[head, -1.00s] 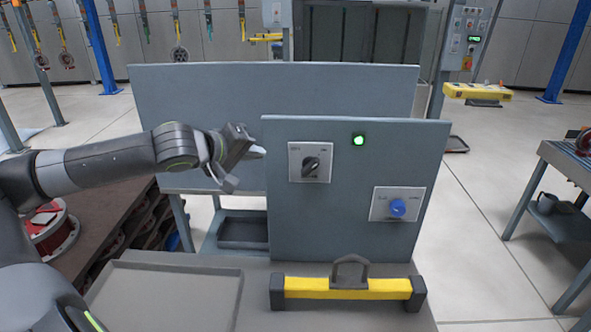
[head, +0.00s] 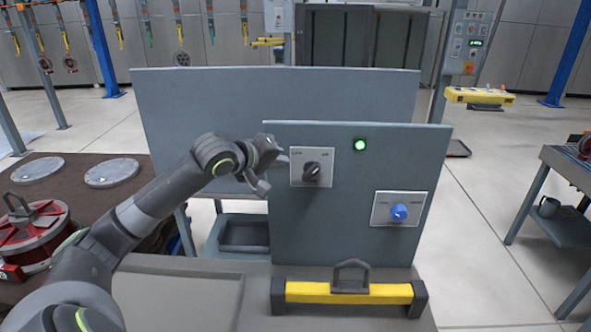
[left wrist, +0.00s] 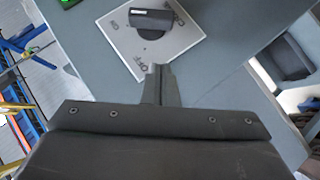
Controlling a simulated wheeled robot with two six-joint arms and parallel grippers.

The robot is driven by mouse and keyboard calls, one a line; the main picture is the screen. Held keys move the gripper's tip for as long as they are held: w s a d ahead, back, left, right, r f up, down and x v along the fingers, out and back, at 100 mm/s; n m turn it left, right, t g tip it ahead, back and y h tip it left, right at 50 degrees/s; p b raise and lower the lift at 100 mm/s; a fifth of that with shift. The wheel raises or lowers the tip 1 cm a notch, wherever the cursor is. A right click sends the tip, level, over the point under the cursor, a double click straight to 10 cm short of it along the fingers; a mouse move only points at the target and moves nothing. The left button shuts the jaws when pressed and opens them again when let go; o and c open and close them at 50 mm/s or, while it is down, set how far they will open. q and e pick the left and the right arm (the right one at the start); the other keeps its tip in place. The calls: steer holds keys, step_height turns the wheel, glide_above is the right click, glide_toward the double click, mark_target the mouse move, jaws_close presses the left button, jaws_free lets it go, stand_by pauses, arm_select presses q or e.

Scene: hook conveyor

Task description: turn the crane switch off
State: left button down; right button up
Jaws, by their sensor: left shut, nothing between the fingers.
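The crane switch is a dark rotary knob (head: 312,171) on a white plate (head: 298,180), fixed to the left part of the upright grey panel (head: 340,220). The knob's grip is tilted toward the upper right in the head view. In the left wrist view the knob (left wrist: 152,20) has a pale mark at one end, and its plate (left wrist: 185,38) carries OFF and ON lettering. My left gripper (head: 282,159) is shut and empty, just left of the plate; its fingertips (left wrist: 158,72) point at the plate's edge, apart from the knob. My right gripper is out of view.
A green lamp (head: 360,145) glows on the panel. A blue knob (head: 399,213) sits on a second plate at lower right. A yellow bar with a handle (head: 349,292) lies in front of the panel. Another grey panel (head: 200,115) stands behind.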

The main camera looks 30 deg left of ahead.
mark_target(305, 172)
arm_select(q)
steer(key=shift+w+d+f+p, duration=0.35)
steer(key=shift+w+d+f, duration=0.4)
steer(key=shift+w, duration=0.2)
steer(key=shift+w+d+f+p, duration=0.3)
steer(key=shift+w+d+f, duration=0.15)
steer(key=shift+d+f, duration=0.3)
steer(key=shift+w+a+f, duration=0.1)
steer(key=shift+f, duration=0.1)
